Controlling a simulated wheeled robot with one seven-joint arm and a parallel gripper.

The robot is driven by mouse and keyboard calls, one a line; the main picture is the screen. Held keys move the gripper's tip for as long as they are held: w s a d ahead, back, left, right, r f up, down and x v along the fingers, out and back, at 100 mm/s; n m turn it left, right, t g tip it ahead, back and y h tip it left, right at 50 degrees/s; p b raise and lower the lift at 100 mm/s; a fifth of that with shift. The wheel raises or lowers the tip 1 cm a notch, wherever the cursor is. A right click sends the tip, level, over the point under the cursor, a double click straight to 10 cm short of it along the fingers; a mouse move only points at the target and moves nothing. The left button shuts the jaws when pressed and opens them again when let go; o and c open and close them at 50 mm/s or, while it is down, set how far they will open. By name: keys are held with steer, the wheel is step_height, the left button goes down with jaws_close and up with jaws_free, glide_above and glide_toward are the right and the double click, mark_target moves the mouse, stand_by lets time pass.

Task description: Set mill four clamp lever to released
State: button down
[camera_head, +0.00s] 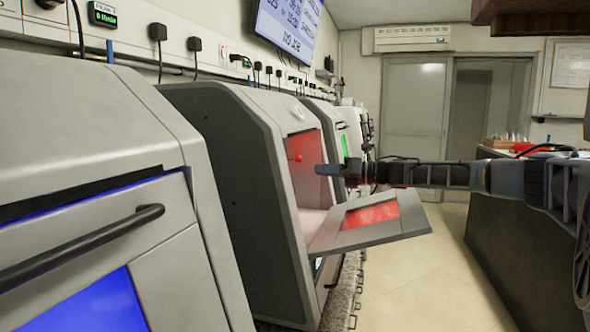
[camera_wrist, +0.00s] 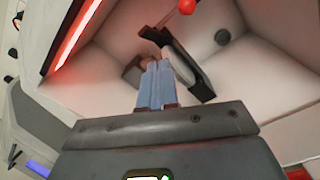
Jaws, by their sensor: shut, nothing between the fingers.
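An open mill (camera_head: 235,150) with a grey body and red-lit inside stands mid-picture in the head view. Its door (camera_head: 345,240), with a red window, is folded down. A red ball knob (camera_head: 297,158), apparently the clamp lever's end, shows inside. It also shows at the top of the wrist view (camera_wrist: 187,6). A dark clamp-like part (camera_wrist: 190,62) sits below it, partly hidden by my fingers. My gripper (camera_head: 322,170) reaches in from the right, above the door. Its blue fingers (camera_wrist: 155,68) are together and empty, apart from the knob in the wrist view. No mill number is readable.
A closed mill (camera_head: 90,150) with a blue window and dark handle (camera_head: 80,245) stands at near left. More machines (camera_head: 345,130) line the wall beyond. A dark counter (camera_head: 520,230) stands at right. The floor (camera_head: 410,270) between is clear.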

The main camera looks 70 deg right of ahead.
steer(key=w+n, duration=0.2)
steer(key=w+a+r+n, duration=0.1)
steer(key=w+n, duration=0.1)
steer(key=w, duration=0.1)
steer(key=w+a+n+t+p, duration=0.1)
steer(key=w+n, duration=0.1)
steer(key=w, duration=0.1)
steer(key=shift+w+a+r, duration=0.1)
steer(key=shift+w+r, duration=0.05)
steer(key=shift+r, duration=0.2)
steer(key=shift+r, duration=0.1)
stand_by(0.5)
steer(key=shift+w+a+r+g+b, duration=0.1)
steer(key=shift+w+r+g+b, duration=0.35)
steer(key=shift+r+g, duration=0.25)
steer(key=shift+w+r, duration=0.1)
steer(key=shift+r, duration=0.5)
